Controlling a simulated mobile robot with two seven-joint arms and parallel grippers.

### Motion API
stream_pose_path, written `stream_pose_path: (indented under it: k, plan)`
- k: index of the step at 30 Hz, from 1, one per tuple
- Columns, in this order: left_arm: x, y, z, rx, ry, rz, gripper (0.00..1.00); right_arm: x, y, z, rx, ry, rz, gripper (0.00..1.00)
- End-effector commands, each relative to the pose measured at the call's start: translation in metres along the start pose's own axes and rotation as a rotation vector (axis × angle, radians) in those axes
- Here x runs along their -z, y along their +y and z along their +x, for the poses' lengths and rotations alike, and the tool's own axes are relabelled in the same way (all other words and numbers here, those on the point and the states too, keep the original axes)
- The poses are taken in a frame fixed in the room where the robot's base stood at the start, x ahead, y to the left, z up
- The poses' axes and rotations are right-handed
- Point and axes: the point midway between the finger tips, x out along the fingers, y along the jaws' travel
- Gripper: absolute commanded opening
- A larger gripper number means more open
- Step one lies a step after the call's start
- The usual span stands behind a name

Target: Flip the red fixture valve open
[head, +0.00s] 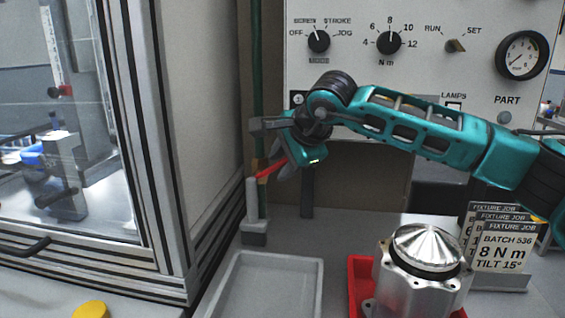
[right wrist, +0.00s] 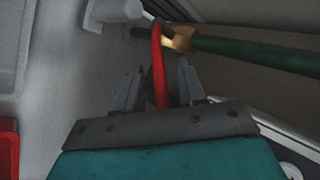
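The red valve lever (head: 270,169) is in the head view, beside the green vertical pipe at the back of the bench. It slants up to the right toward my right gripper (head: 268,150). In the right wrist view the lever (right wrist: 158,62) runs between the two fingers of my right gripper (right wrist: 159,82), with gaps on both sides. The fingers are open around it; I cannot tell whether either touches it. A brass valve body (right wrist: 178,38) sits on the green pipe (right wrist: 255,54) at the lever's far end. My left gripper is not in view.
A glass-doored cabinet (head: 160,150) stands at the left. The control panel (head: 425,75) is behind my right arm. A grey tray (head: 265,285), a red tray (head: 358,275) with a metal housing (head: 425,275), and job cards (head: 500,245) are on the bench.

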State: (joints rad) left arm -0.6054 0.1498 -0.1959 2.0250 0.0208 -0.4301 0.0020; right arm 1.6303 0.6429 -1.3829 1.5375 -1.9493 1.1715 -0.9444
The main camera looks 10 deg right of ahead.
Motion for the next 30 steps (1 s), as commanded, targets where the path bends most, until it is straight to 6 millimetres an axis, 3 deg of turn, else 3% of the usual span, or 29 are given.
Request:
stream_pose_path:
  k: [10, 23, 30]
  plan:
    - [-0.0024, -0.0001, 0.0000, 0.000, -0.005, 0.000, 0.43, -0.0001, 0.0003, 0.0050, 0.000, -0.001, -0.001, 0.39]
    - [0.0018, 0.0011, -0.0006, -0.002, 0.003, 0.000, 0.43, 0.0000, 0.0002, 0.0046, 0.000, -0.001, 0.000, 0.00]
    - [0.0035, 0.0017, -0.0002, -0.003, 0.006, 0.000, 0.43, 0.0001, 0.0002, 0.0045, 0.000, -0.001, 0.000, 0.00]
